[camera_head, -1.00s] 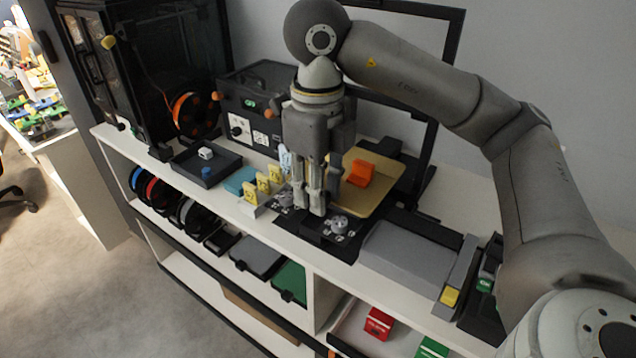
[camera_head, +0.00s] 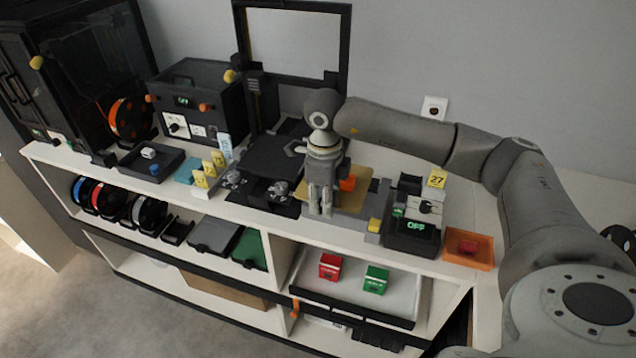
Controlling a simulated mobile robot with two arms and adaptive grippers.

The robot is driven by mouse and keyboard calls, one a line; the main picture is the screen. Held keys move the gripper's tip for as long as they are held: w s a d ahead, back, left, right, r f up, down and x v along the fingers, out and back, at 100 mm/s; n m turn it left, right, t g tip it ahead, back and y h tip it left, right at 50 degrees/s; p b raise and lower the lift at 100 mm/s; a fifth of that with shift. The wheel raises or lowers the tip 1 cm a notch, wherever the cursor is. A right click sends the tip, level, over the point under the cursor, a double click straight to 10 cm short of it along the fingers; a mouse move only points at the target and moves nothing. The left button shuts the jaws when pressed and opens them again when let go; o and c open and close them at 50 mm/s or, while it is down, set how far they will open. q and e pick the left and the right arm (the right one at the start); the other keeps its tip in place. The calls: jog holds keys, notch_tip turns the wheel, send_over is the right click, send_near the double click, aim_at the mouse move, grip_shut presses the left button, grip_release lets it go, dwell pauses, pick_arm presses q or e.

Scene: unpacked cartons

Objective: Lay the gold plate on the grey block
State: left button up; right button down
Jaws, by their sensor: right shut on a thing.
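The gold plate (camera_head: 356,200) is a flat tan-gold sheet with an orange piece (camera_head: 347,183) on top. My right gripper (camera_head: 320,208) points down at the plate's front left part and is shut on the plate, its fingers hiding part of it. The plate lies over the spot of the grey block, covering most or all of it. I cannot tell whether it touches the block or hovers just above. My left gripper is not in view.
Left of the plate is the printer's bare dark bed (camera_head: 272,158) with its tall frame. To the right stand a grey strip with a yellow end (camera_head: 375,225), a black box reading OFF (camera_head: 411,238) and an orange tray (camera_head: 468,249).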

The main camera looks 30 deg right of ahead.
jog(key=shift+s+d+f, duration=0.2)
jog(key=shift+d+f, duration=0.15)
jog(key=shift+d, duration=0.1)
jog(key=shift+d+f, duration=0.2)
jog(key=shift+f, duration=0.05)
jog(key=shift+w+d+f+b, duration=0.25)
jog(key=shift+w+f+b, duration=0.1)
jog(key=shift+f, duration=0.2)
jog(key=shift+w+d+f+b, duration=0.35)
jog(key=shift+d+f+b, duration=0.1)
jog(key=shift+f, duration=0.2)
jog(key=shift+w+d+f, duration=0.1)
jog(key=shift+d+f, duration=0.05)
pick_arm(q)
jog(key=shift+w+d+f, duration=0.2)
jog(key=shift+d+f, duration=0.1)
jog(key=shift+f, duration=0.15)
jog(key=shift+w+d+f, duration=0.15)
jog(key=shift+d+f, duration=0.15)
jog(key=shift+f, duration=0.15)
pick_arm(e)
jog(key=shift+d, duration=0.1)
pick_arm(q)
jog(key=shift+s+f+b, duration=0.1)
jog(key=shift+b, duration=0.2)
pick_arm(e)
jog(key=shift+w, duration=0.1)
